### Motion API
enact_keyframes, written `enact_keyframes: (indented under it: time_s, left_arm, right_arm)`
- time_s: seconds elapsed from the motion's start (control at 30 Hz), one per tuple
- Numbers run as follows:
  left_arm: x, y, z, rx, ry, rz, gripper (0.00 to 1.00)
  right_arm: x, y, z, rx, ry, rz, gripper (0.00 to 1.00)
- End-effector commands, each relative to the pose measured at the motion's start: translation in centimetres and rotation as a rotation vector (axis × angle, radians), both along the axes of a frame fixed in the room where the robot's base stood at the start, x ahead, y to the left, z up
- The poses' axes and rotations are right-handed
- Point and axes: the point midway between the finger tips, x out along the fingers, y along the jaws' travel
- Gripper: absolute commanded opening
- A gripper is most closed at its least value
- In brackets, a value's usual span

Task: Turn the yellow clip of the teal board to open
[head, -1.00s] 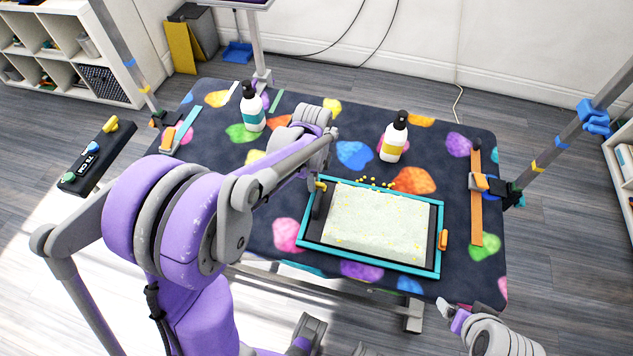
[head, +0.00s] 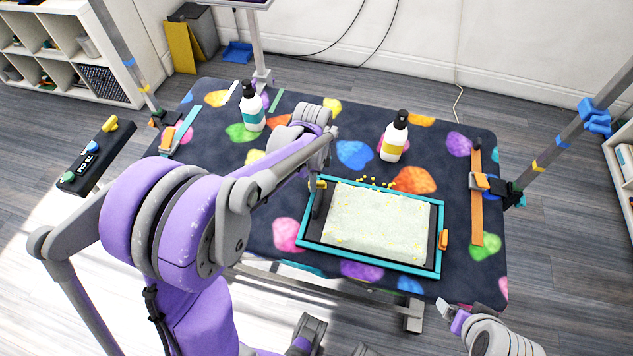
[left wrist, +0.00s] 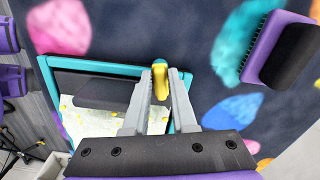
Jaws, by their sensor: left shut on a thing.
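The teal board (head: 370,265) is a teal frame around a pale, yellow-flecked pad (head: 375,222), lying on the dark patterned table. Its yellow clip (head: 320,184) sits at the frame's upper left corner, partly hidden by my left gripper (head: 317,182). In the left wrist view the clip (left wrist: 160,82) stands between the two grey fingers of my left gripper (left wrist: 160,88), which is shut on it. An orange clip (head: 444,239) is on the frame's right side. My right gripper (head: 456,312) is near the table's front right edge, away from the board; its jaw opening is unclear.
A teal-labelled bottle (head: 252,108) and a yellow-labelled bottle (head: 394,137) stand behind the board. An orange strap (head: 476,205) lies at right. In the left wrist view a purple brush (left wrist: 268,40) lies near the board. The table's front right is mostly clear.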

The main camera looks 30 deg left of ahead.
Motion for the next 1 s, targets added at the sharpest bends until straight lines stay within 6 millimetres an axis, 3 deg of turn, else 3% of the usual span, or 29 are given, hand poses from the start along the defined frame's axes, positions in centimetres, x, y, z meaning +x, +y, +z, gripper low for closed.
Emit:
enact_keyframes:
  time_s: [0.2, 0.5, 0.77, 1.0]
  left_arm:
    - [0.01, 0.02, 0.02, 0.000, 0.000, 0.010, 0.00]
    - [0.00, 0.02, 0.00, 0.000, 0.000, 0.243, 0.00]
    - [0.00, 0.01, 0.01, 0.000, 0.000, 0.254, 0.00]
    - [0.00, 0.01, -0.02, 0.000, 0.000, 0.467, 0.00]
  right_arm:
    - [0.01, 0.00, 0.00, 0.000, 0.000, 0.000, 0.87]
    - [-0.04, 0.00, -0.31, 0.000, 0.001, 0.000, 0.87]
    - [-0.04, 0.00, -0.31, 0.000, 0.001, 0.000, 0.87]
    - [-0.08, 0.00, -0.58, 0.000, 0.002, 0.000, 0.87]
